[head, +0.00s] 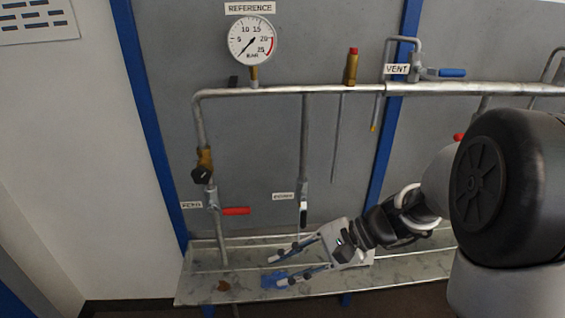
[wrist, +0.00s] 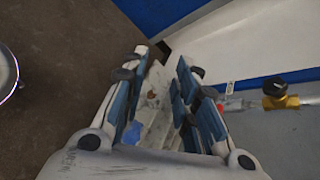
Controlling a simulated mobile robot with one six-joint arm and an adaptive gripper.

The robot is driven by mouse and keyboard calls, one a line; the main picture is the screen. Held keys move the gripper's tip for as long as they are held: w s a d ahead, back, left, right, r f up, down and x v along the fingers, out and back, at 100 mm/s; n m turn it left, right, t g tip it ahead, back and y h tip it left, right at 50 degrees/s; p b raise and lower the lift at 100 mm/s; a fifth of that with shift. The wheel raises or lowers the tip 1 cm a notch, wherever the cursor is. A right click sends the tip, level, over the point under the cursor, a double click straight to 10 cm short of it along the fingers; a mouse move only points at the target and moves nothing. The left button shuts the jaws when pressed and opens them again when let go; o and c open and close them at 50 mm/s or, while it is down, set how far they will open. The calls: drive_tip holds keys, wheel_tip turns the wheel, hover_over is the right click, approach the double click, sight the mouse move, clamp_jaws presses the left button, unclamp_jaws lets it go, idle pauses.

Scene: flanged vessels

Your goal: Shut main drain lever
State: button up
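A red lever (head: 236,211) sticks out level to the right from a valve on the left vertical pipe. The small label (head: 191,205) beside it is hard to read. The lever shows partly in the wrist view (wrist: 232,105), right of the fingers. A second valve with a dark and white handle (head: 303,212) hangs on the middle pipe, its handle pointing down along the pipe; its label (head: 283,196) is unreadable. I cannot tell which is the main drain lever. My gripper (head: 287,264) is open and empty, below both levers and above the drip tray (head: 410,267).
A brass valve with a black knob (head: 202,168) sits above the red lever. A gauge (head: 252,40) and a blue vent lever (head: 451,73) are higher up. A blue patch (head: 272,281) lies on the tray. A blue post (head: 150,120) stands left of the pipes.

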drive_tip(key=w+d+f+m+t+y+p, duration=0.1)
drive_tip(key=w+d+f+m+t+y, duration=0.2)
drive_tip(key=w, duration=0.4)
drive_tip(key=m+t+h+p, duration=0.4)
drive_tip(key=m+t, duration=0.7)
drive_tip(key=m, duration=0.4)
approach(306, 217)
drive_tip(key=b+x, duration=0.2)
drive_tip(key=x, duration=0.9)
drive_tip(key=shift+w+f+b, duration=0.1)
drive_tip(key=shift+b, duration=0.2)
drive_tip(key=shift+c, duration=0.4)
clamp_jaws()
